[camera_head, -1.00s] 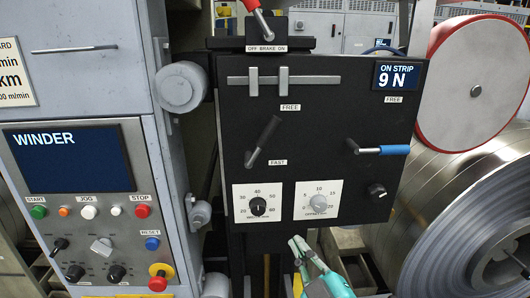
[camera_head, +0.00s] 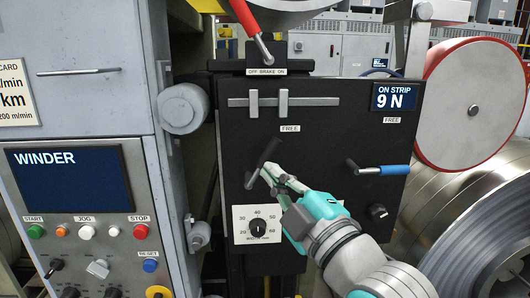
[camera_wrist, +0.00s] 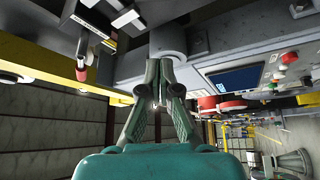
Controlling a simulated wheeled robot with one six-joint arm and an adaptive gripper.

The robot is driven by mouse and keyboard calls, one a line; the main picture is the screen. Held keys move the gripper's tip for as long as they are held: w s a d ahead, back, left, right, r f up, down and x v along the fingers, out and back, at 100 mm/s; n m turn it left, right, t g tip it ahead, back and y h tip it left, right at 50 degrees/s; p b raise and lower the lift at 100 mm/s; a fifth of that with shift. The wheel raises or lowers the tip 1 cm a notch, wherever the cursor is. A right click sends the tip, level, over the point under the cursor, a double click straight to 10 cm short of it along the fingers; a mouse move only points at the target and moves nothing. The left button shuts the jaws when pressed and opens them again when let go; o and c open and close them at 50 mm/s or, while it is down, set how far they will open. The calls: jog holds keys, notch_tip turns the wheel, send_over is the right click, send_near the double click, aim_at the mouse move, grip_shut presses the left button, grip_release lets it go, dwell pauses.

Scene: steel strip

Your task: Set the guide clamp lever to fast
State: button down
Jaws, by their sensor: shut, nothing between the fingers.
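The guide clamp lever (camera_head: 268,152) is on the black panel below the guide bar. Its dark handle slants up and right from a silver pivot at lower left, toward the FREE label (camera_head: 290,128). The FAST label is hidden behind my gripper. My gripper (camera_head: 266,173) is shut and empty, its fingertips at the lever's lower right side in the head view. I cannot tell whether they touch it. In the wrist view the shut fingers (camera_wrist: 158,88) show in the middle; the lever is not clear there.
A blue-handled lever (camera_head: 385,170) sits to the right on the panel, with a black knob (camera_head: 377,211) below. A width dial (camera_head: 257,228) is under my gripper. A red-handled brake lever (camera_head: 247,18) stands above. The WINDER cabinet (camera_head: 80,150) is at left.

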aim_at(266, 152)
dwell(0.3)
jog(key=shift+w+a+r, duration=0.1)
jog(key=shift+w+a, duration=0.1)
jog(key=shift+w, duration=1.35)
jog(key=shift+w+a+r, duration=0.1)
jog(key=shift+w+a, duration=0.05)
jog(key=shift+w, duration=1.45)
jog(key=shift+w+a+r, duration=0.1)
jog(key=shift+w+a, duration=0.1)
jog(key=shift+w, duration=1.35)
jog(key=shift+d, duration=0.15)
jog(key=d+f+m+t+h, duration=0.5)
jog(key=f+m+h, duration=0.1)
jog(key=m, duration=0.7)
jog(key=shift+d+f+m, duration=0.3)
jog(key=shift+d+f, duration=0.05)
jog(key=shift+f, duration=0.45)
